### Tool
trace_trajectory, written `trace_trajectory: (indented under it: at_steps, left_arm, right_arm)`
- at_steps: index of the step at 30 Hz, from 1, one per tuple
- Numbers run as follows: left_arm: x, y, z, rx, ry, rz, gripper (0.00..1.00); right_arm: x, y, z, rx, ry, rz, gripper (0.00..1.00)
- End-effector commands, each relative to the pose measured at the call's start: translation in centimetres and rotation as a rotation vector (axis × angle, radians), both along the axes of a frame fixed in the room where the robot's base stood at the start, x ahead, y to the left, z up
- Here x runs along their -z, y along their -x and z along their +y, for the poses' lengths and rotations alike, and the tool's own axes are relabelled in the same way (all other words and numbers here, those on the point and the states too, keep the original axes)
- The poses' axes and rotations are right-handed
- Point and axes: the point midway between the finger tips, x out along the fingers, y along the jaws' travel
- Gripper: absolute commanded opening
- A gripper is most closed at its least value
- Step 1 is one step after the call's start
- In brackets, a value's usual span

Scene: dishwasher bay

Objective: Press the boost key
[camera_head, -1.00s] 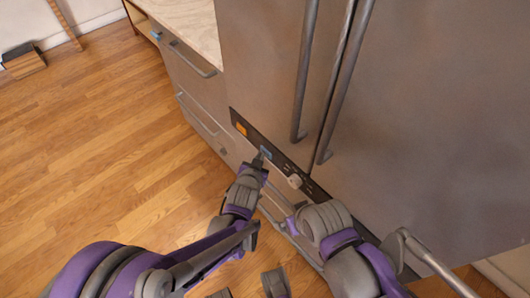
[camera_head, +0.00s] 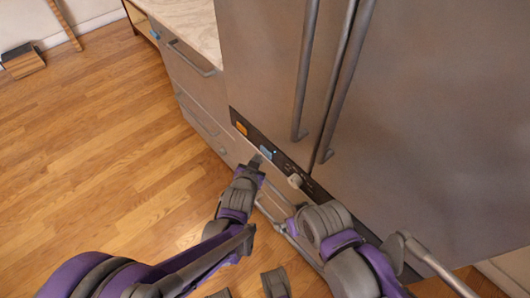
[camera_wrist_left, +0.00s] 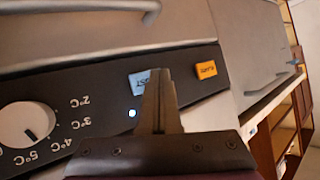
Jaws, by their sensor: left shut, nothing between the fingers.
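The boost key is a pale blue key (camera_head: 266,152) on the dark control strip of the steel appliance; in the left wrist view its blue face (camera_wrist_left: 139,82) shows upside-down lettering, partly covered by my fingers. A small white-blue light (camera_wrist_left: 132,113) glows beside it. My left gripper (camera_head: 257,159) is shut and empty, its tips just in front of and below the key in the head view. In the left wrist view the shut fingers (camera_wrist_left: 160,80) overlap the key's edge; contact cannot be told.
An orange key (camera_head: 241,128) sits left of the blue key and a pale round knob (camera_head: 294,181) with temperature marks sits right of it. Long door handles (camera_head: 304,80) stand out above. Drawers (camera_head: 190,75) are at the left. Wooden floor (camera_head: 110,160) is open at left.

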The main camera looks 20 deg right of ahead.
Motion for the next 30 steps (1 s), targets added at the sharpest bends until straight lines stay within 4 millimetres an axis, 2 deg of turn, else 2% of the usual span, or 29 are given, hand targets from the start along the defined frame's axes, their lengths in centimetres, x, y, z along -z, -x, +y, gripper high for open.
trace_trajectory:
  at_steps: [7,21,30]
  left_arm:
    - [0.1,0.2,0.5,-0.002,0.002,0.002,0.0]
    - [0.1,1.6,4.5,-0.002,0.001,0.001,0.0]
    - [0.0,1.7,4.7,0.0,0.001,0.0,0.0]
  right_arm:
    - [0.3,0.0,0.0,0.0,0.0,0.001,1.0]
    - [2.7,-0.2,0.0,0.0,0.0,0.009,1.0]
    - [2.7,-0.2,0.0,0.0,0.0,0.009,1.0]
